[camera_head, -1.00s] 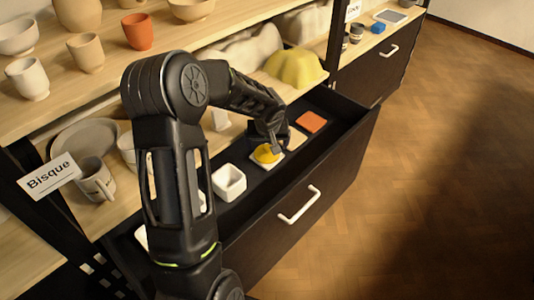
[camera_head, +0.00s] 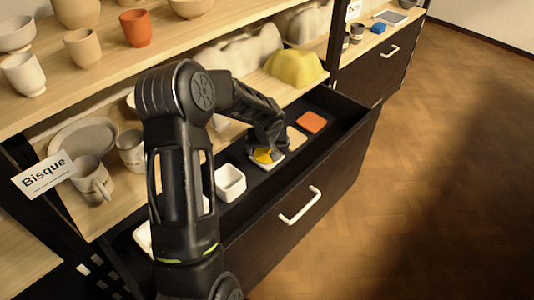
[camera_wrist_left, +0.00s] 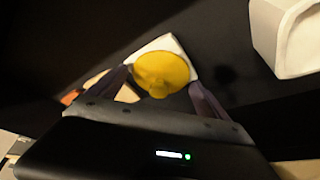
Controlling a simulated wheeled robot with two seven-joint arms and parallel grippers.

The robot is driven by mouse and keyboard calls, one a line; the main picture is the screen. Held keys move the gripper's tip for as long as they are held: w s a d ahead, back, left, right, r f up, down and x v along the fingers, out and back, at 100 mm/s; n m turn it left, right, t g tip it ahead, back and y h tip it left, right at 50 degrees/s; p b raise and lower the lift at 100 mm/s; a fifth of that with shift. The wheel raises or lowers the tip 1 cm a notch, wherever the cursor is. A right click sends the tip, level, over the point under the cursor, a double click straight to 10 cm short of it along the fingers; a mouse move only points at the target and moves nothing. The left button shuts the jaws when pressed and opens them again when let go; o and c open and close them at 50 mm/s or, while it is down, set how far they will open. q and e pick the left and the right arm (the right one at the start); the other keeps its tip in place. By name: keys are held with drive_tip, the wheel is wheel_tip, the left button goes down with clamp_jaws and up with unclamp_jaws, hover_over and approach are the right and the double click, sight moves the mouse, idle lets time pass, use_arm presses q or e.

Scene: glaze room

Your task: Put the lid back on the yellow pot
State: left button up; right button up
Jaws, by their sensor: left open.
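A yellow round piece with a raised knob (camera_wrist_left: 160,72), like a lid, lies on or just over a white square pot (camera_wrist_left: 165,42) in the open drawer. In the head view the yellow piece (camera_head: 263,156) is partly hidden by my left gripper (camera_head: 268,147). In the left wrist view my open left gripper (camera_wrist_left: 162,79) has one finger on each side of the yellow piece. I cannot tell if the fingers touch it, or if it is fully seated. My right gripper is not in view.
The dark drawer (camera_head: 298,213) also holds an empty white square pot (camera_head: 229,182) and an orange square piece (camera_head: 312,122). A wooden shelf with mugs (camera_head: 92,178), a plate and a "Bisque" card (camera_head: 44,174) stands left. Yellow (camera_head: 297,68) and pale rounded forms sit behind.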

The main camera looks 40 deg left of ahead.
use_arm(q)
drive_tip(key=c, duration=1.1)
drive_tip(key=shift+s+r, duration=0.1)
drive_tip(key=shift+s+d+r, duration=0.3)
drive_tip(key=shift+d+r, duration=0.05)
drive_tip(key=shift+r, duration=0.15)
drive_tip(key=s+d+r, duration=0.2)
drive_tip(key=s, duration=0.1)
drive_tip(key=s+d+r, duration=0.2)
drive_tip(key=s+d, duration=0.1)
drive_tip(key=s+d+r+p, duration=0.1)
drive_tip(key=s+d+r, duration=0.1)
drive_tip(key=s+d, duration=0.1)
drive_tip(key=shift+s+d+r, duration=0.15)
drive_tip(key=shift+s+r, duration=0.25)
drive_tip(key=shift+s, duration=0.1)
